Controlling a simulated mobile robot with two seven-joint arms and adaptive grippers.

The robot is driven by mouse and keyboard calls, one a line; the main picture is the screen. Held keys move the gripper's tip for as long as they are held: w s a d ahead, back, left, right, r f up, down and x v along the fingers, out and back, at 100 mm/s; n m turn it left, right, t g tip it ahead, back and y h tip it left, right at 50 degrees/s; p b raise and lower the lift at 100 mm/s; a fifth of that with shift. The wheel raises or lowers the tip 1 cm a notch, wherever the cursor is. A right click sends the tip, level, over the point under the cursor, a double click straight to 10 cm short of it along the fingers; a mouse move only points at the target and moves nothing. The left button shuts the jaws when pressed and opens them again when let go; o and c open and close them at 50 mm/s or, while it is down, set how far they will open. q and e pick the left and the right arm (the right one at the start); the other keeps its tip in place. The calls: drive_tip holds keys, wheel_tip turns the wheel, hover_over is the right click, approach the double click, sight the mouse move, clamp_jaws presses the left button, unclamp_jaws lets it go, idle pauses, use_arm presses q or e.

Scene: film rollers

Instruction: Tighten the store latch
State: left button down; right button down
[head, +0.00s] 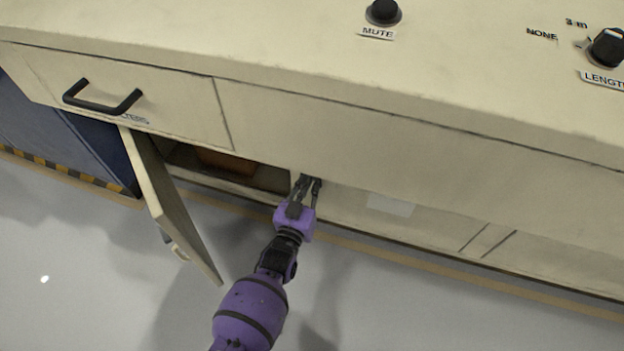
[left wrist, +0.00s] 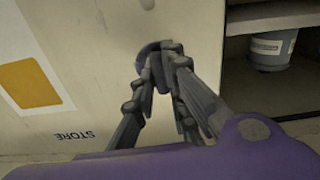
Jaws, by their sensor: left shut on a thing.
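The store latch (left wrist: 149,48) shows in the left wrist view as a dark rounded knob on a cream panel, mostly hidden behind my fingers. The panel carries an upside-down STORE label (left wrist: 74,135). My left gripper (left wrist: 162,62) is shut on the latch. In the head view my left gripper (head: 308,181) reaches the cabinet front just under the counter's overhang, beside the open compartment. The latch itself is hidden there, and its turn angle cannot be told. My right gripper is not in view.
A cabinet door (head: 168,203) hangs open left of my left arm. Inside the compartment a brown object (head: 228,163) shows, and a grey-blue tub (left wrist: 272,50) in the wrist view. A drawer handle (head: 102,100) juts out above. The floor in front is clear.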

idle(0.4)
use_arm(q)
drive_tip(key=c, duration=1.8)
unclamp_jaws()
drive_tip(key=shift+o, duration=0.2)
drive_tip(key=v, duration=0.7)
drive_tip(key=shift+s, duration=0.2)
drive_tip(key=shift+a, duration=0.1)
